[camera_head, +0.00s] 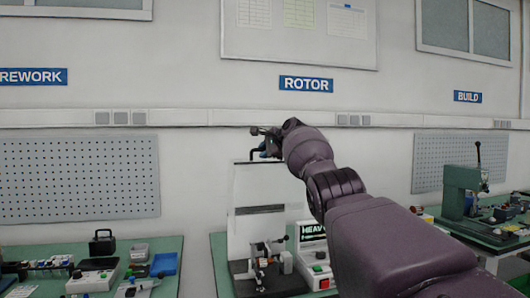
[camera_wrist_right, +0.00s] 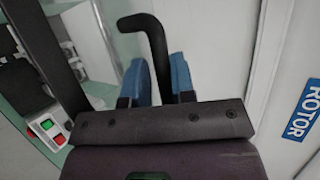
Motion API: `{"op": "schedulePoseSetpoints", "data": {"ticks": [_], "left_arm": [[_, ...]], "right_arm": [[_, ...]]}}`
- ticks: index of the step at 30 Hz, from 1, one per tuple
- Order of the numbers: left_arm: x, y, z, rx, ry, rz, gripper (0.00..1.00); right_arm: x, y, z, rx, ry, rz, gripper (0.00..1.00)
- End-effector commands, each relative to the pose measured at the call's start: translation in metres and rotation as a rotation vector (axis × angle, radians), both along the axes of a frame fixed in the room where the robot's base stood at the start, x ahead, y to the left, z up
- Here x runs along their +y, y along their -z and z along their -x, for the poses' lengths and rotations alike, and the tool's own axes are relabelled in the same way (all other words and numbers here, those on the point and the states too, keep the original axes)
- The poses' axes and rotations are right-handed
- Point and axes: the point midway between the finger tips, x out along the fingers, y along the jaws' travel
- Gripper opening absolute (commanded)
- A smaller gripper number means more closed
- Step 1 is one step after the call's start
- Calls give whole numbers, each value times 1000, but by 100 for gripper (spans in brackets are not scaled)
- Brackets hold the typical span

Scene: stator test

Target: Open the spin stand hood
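The spin stand hood (camera_head: 258,190) is a tall pale panel standing upright above the spin stand's dark base (camera_head: 262,285), in front of the wall. A black bent handle (camera_head: 253,155) is at its top edge. My right gripper (camera_head: 265,147) is at this handle, seen small and partly hidden by its own wrist. In the right wrist view the black handle (camera_wrist_right: 155,40) passes between the two blue fingers of my right gripper (camera_wrist_right: 160,72) and nearly fills the gap, so the fingers look shut on it. My left gripper is in neither view.
A small tester with a green display (camera_head: 313,240) stands right of the spin stand, behind my arm. A green press (camera_head: 465,190) is on the right bench. Small boxes and tools lie on the left bench (camera_head: 190,255). A pegboard (camera_head: 80,180) hangs on the wall.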

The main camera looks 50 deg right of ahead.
Motion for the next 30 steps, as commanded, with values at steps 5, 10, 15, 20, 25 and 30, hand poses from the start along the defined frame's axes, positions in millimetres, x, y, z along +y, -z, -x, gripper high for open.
{"op": "schedulePoseSetpoints", "data": {"ticks": [5,10,15,20,25,30], "left_arm": [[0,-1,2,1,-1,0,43],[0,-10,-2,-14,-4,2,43],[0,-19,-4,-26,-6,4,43],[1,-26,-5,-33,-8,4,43],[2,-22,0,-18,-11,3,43],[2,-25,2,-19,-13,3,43]], "right_arm": [[0,-1,1,0,0,-1,24],[0,-8,8,-6,1,-1,24],[1,-14,17,-6,1,0,24],[3,-17,26,-4,-1,-1,24],[4,-21,39,-3,-1,1,24],[6,-28,55,-3,0,1,24]]}}
